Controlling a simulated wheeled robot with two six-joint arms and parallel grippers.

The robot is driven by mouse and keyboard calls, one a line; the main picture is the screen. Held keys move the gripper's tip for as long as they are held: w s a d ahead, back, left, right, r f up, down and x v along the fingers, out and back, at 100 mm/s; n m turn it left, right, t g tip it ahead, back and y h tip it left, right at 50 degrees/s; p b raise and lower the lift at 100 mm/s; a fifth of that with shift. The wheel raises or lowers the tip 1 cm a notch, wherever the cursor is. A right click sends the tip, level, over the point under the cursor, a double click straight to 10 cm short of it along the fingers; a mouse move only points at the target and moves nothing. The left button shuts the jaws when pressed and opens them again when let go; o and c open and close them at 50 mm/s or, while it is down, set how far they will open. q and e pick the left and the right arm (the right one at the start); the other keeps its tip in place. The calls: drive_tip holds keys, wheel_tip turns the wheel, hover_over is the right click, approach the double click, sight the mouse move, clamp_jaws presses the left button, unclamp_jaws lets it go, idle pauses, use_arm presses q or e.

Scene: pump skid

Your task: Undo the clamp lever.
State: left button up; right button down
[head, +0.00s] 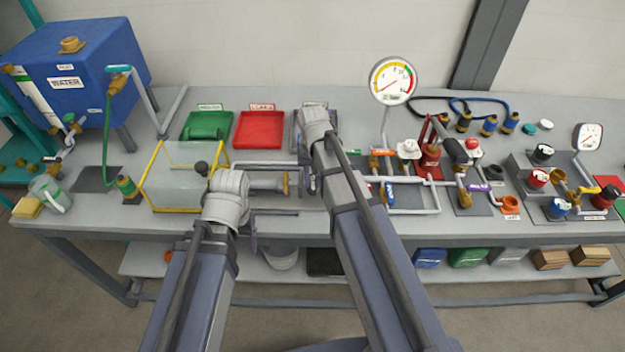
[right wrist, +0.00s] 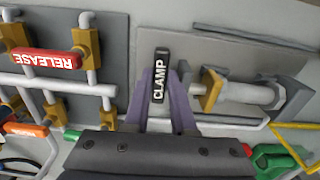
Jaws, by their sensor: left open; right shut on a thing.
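The clamp lever (right wrist: 160,78) is a black bar with white CLAMP lettering in the right wrist view. It stands upright in that picture, between the purple fingers of my right gripper (right wrist: 163,92), which is shut on it. In the head view my right gripper (head: 308,182) is at the middle of the bench, and my wrist hides the lever there. My left gripper (head: 254,232) is open near the bench's front edge, left of the right one. Its fingers are mostly hidden by its own wrist.
A grey cylinder with a brass flange (right wrist: 212,90) lies beside the lever. A red RELEASE handle (right wrist: 45,61) sits on piping on the other side. A clear yellow-framed guard (head: 180,180) stands left of my left wrist. Green (head: 194,136) and red (head: 259,131) trays lie behind.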

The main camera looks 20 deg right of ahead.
drive_tip(key=n, duration=0.2)
drive_tip(key=d+n, duration=0.1)
drive_tip(key=n, duration=0.1)
drive_tip(key=shift+n, duration=0.4)
drive_tip(key=n, duration=0.2)
drive_tip(key=d+n, duration=0.1)
drive_tip(key=n, duration=0.1)
drive_tip(key=shift+w+d, duration=0.1)
drive_tip(key=shift+w, duration=0.1)
drive_tip(key=n, duration=0.4)
drive_tip(key=shift+w+d+n, duration=0.35)
drive_tip(key=shift+n, duration=0.05)
drive_tip(key=shift+w+d+n, duration=0.1)
drive_tip(key=shift+w+n, duration=0.1)
drive_tip(key=shift+n, duration=0.75)
drive_tip(key=shift+w+d+n, duration=0.1)
drive_tip(key=shift+w+n, duration=0.1)
drive_tip(key=shift+n, duration=0.75)
drive_tip(key=c, duration=1)
unclamp_jaws()
drive_tip(key=shift+r, duration=0.1)
